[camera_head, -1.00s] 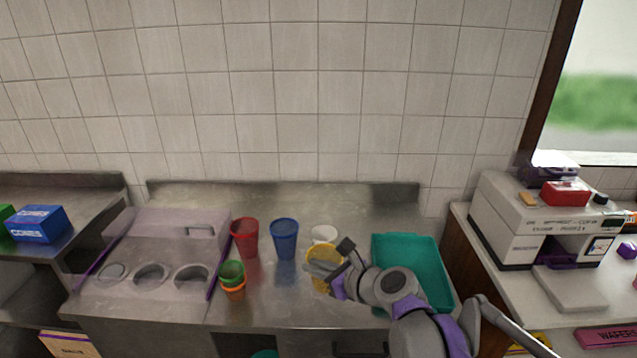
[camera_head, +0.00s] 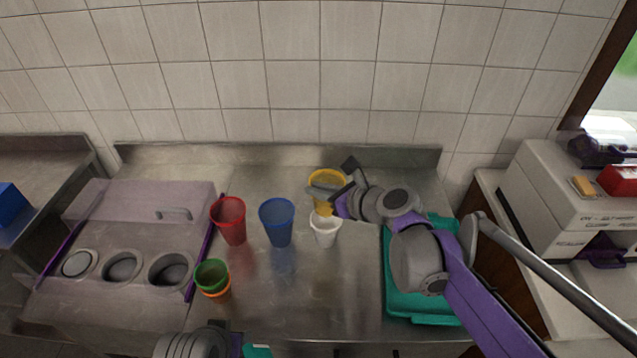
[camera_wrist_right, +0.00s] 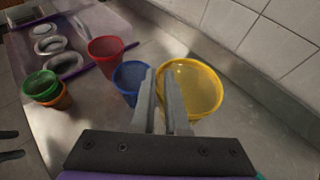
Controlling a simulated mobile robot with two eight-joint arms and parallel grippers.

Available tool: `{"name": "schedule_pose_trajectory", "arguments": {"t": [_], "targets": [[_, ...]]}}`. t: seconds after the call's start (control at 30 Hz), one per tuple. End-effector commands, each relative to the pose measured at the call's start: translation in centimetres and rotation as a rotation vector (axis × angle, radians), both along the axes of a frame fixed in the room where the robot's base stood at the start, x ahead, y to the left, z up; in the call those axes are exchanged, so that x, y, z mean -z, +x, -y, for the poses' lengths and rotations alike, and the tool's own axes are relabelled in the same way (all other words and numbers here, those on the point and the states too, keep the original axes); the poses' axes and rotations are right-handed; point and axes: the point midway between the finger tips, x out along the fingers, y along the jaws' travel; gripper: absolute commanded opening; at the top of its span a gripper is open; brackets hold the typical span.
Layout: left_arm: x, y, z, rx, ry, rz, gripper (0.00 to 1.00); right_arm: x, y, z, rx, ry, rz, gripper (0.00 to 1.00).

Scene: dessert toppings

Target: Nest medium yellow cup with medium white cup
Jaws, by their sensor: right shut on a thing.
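The yellow cup (camera_head: 326,178) is upright at the back of the counter, behind the white cup (camera_head: 325,231) in the head view; whether it is lifted is hard to tell. My right gripper (camera_head: 334,192) is shut on the yellow cup's wall near its rim. The right wrist view shows the yellow cup's open mouth (camera_wrist_right: 196,88) beside the fingers (camera_wrist_right: 163,98). The white cup stands upright on the counter and does not show in the wrist view. My left gripper (camera_head: 228,338) shows only partly at the bottom edge; its fingers are unclear.
A blue cup (camera_head: 279,223) and a red cup (camera_head: 230,220) stand left of the white cup. A green cup (camera_head: 211,274) sits in an orange cup (camera_head: 217,293). A teal tray (camera_head: 410,308) lies right, under my right arm. The front middle of the counter (camera_head: 310,300) is bare.

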Motion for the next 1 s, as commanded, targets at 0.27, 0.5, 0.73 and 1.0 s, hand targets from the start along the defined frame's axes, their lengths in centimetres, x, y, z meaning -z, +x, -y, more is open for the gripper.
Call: {"name": "schedule_pose_trajectory", "arguments": {"t": [0.27, 0.5, 0.73, 1.0], "targets": [[1.5, -0.5, 0.0, 0.000, 0.000, -0.010, 0.50, 2.1, 0.0, 0.0, 0.000, 0.001, -0.001, 0.00], [2.8, -0.9, 0.0, 0.000, 0.000, -0.018, 0.50, 4.0, 0.0, 0.0, 0.001, 0.001, -0.001, 0.00], [4.2, -1.3, 0.0, 0.000, 0.000, -0.025, 0.50, 5.9, 0.0, 0.0, 0.000, -0.001, -0.001, 0.00], [5.9, -1.7, 0.0, 0.000, 0.000, -0.032, 0.50, 8.0, 0.0, 0.0, 0.000, -0.001, -0.001, 0.00]]}}
